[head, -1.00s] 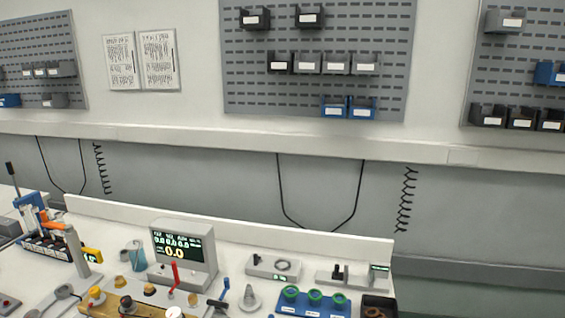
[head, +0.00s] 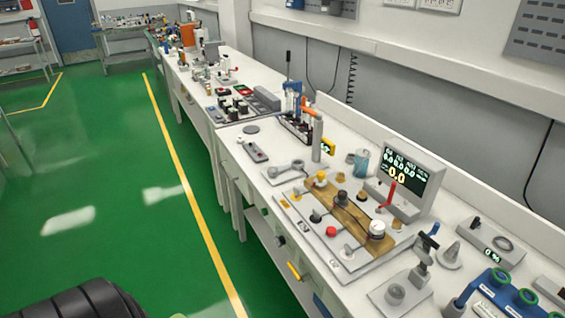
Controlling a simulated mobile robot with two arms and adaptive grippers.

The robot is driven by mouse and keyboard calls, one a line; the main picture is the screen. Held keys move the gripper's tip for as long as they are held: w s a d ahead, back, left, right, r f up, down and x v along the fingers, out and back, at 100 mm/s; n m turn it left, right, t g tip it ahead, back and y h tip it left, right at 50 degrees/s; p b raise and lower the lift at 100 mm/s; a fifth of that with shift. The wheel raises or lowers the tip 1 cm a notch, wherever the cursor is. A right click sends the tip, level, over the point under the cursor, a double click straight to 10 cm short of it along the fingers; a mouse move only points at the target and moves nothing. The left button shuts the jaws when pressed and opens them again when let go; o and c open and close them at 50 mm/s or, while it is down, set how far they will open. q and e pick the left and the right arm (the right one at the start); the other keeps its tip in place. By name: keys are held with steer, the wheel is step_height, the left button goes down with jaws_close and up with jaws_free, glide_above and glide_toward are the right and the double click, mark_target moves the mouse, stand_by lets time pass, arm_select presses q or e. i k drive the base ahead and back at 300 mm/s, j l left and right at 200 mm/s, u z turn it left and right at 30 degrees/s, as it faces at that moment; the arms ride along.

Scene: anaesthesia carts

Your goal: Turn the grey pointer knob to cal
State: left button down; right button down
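A pale panel (head: 318,240) with several knobs and a brown strip lies on the white bench at the lower right of the head view. On it are a yellow knob (head: 320,179), a red knob (head: 331,232), a white knob (head: 377,229) and a small grey knob (head: 348,251). Another round grey knob (head: 395,293) sits on a separate plate in front. I cannot tell which grey one is the pointer knob, and no "cal" mark is readable.
A display box (head: 403,172) reading 0.0 stands behind the panel, with a red lever (head: 388,196) before it. A grey cone (head: 449,256) and a blue block with green rings (head: 494,280) stand to the right. Open green floor (head: 120,190) lies left of the bench.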

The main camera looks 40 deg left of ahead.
mark_target(281, 241)
steer(key=u, duration=1.2)
